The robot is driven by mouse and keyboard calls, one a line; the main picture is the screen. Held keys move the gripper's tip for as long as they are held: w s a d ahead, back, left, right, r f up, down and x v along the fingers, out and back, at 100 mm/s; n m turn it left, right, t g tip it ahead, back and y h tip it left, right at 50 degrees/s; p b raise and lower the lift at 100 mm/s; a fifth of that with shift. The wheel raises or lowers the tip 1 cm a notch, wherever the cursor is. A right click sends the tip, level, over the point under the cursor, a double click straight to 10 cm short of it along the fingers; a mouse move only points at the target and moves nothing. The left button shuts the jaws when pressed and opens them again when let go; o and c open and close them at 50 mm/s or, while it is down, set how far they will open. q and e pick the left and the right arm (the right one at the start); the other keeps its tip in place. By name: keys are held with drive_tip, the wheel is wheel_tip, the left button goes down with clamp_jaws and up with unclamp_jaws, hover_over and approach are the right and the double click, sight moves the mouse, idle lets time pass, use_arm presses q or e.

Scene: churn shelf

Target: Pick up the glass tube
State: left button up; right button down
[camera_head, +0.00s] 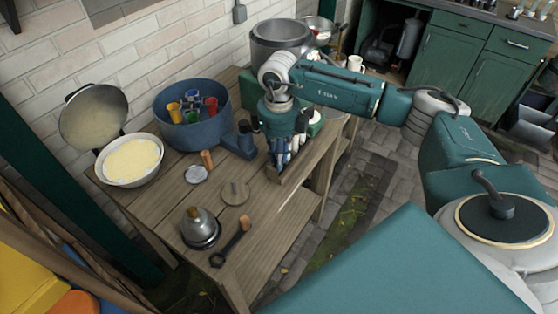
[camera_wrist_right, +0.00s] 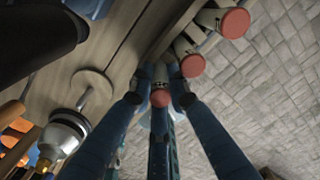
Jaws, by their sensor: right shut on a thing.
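My right gripper (camera_head: 281,150) points down at the far right end of the wooden bench. In the right wrist view its blue fingers (camera_wrist_right: 160,92) are closed around a pale glass tube with a red-pink end (camera_wrist_right: 160,99). Two similar tubes, one nearer (camera_wrist_right: 191,64) and one farther (camera_wrist_right: 233,23), stand beside it in a row along a wooden edge. In the head view the fingers hide most of the tubes, and I cannot tell whether the held tube is clear of its support. My left gripper is not in view.
The wooden bench (camera_head: 267,235) holds a blue tub (camera_head: 189,131) with coloured cups, a bowl of yellow contents (camera_head: 133,160), a metal bell-shaped pot (camera_head: 199,228), a wooden disc (camera_head: 235,192) and a dark wrench-like tool (camera_head: 231,244). A large grey pot (camera_head: 281,43) stands behind my arm.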

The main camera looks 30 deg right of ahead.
wheel_tip(320, 180, up, 20)
drive_tip(key=b, duration=0.2)
idle(0.4)
